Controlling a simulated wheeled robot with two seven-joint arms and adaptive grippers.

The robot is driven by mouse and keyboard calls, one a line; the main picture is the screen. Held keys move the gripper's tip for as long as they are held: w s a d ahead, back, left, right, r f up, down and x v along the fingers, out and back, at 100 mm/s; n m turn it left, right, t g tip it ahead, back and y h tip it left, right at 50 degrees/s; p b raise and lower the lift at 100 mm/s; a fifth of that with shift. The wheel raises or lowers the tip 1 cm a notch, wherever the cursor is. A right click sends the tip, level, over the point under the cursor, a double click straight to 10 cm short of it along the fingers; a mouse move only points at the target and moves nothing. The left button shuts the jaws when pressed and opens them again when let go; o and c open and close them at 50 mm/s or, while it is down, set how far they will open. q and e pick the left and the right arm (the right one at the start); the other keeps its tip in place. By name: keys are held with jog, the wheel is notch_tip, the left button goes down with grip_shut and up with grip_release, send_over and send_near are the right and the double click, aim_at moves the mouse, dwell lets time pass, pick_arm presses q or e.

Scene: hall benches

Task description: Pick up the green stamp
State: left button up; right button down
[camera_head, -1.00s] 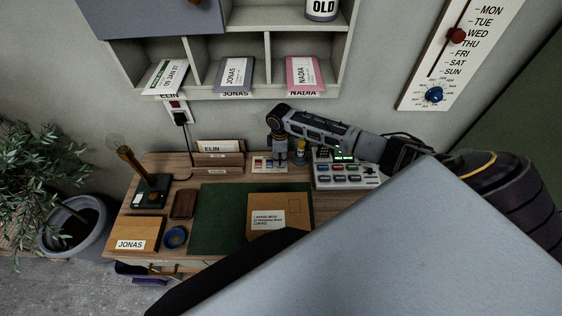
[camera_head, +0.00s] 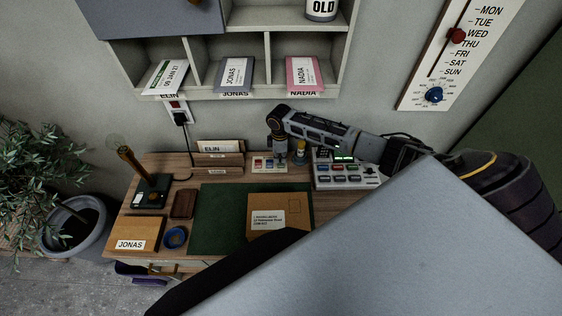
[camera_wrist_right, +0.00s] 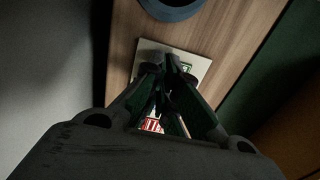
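My right gripper (camera_head: 275,152) points straight down over the small pale stamp rack (camera_head: 258,166) at the back of the desk. Blue and red labels show on the rack in the head view. In the right wrist view the fingers (camera_wrist_right: 168,68) are close together above the rack (camera_wrist_right: 201,64). A green label (camera_wrist_right: 186,67) shows by the fingertips, and a red label (camera_wrist_right: 152,124) shows lower between the fingers. The green stamp itself is mostly hidden by the fingers, and I cannot tell whether they touch it. My left gripper is not in view.
A small bottle (camera_head: 300,153) and a keyed device (camera_head: 345,174) stand just right of the gripper. A letter holder (camera_head: 218,158) is to the left. A green mat (camera_head: 222,215) with a brown envelope (camera_head: 265,226) lies in front. Pigeonholes (camera_head: 272,62) hang above.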

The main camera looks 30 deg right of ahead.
jog(key=shift+r, duration=0.2)
notch_tip(320, 180, up, 6)
jog(key=shift+r+b, duration=0.25)
jog(key=shift+b, duration=0.1)
jog(key=w+a+b, duration=0.2)
jog(key=a+b, duration=0.1)
jog(key=a, duration=1.5)
jog(key=shift+r, duration=0.1)
dwell(0.3)
